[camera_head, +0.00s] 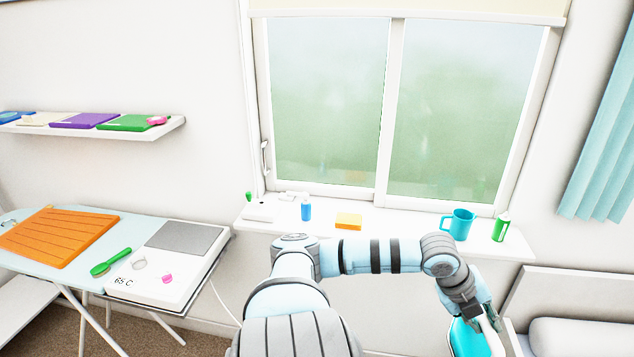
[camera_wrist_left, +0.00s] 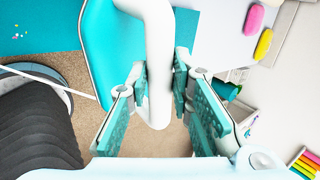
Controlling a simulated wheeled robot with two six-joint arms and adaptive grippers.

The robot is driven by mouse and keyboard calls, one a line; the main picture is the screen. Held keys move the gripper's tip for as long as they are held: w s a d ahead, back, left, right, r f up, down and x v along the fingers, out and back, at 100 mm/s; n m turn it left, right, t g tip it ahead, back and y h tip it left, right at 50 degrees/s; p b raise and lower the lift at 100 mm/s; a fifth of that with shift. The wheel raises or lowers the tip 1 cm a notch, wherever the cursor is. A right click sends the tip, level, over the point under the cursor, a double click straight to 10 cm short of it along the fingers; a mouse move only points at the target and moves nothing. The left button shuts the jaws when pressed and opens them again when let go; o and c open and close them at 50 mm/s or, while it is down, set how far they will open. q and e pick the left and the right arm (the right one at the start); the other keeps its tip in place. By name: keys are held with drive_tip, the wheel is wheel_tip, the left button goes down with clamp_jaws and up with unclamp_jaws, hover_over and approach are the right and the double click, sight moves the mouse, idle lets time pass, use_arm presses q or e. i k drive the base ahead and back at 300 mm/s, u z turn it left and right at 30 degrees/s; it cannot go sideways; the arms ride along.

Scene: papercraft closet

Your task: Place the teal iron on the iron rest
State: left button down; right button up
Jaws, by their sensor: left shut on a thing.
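The teal iron (camera_head: 466,338) is at the lower right of the head view, partly cut off by the bottom edge. In the left wrist view its teal body (camera_wrist_left: 108,50) and white handle (camera_wrist_left: 159,60) show. My left gripper (camera_head: 482,312) is shut on the handle, with a finger on either side of it in the left wrist view (camera_wrist_left: 158,88). The iron rest (camera_head: 205,268), a white slab with a grey pad and "65 C" on it, is at the lower left, well apart from the iron. My right gripper is not in view.
The ironing board (camera_head: 25,215) holds an orange folded cloth (camera_head: 60,238) and a green brush (camera_head: 110,262). The windowsill holds a teal mug (camera_head: 459,224), bottles and a sponge (camera_head: 348,221).

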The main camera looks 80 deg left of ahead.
sight(184, 235)
drive_tip(key=u, duration=2.85)
drive_tip(key=i, duration=1.65)
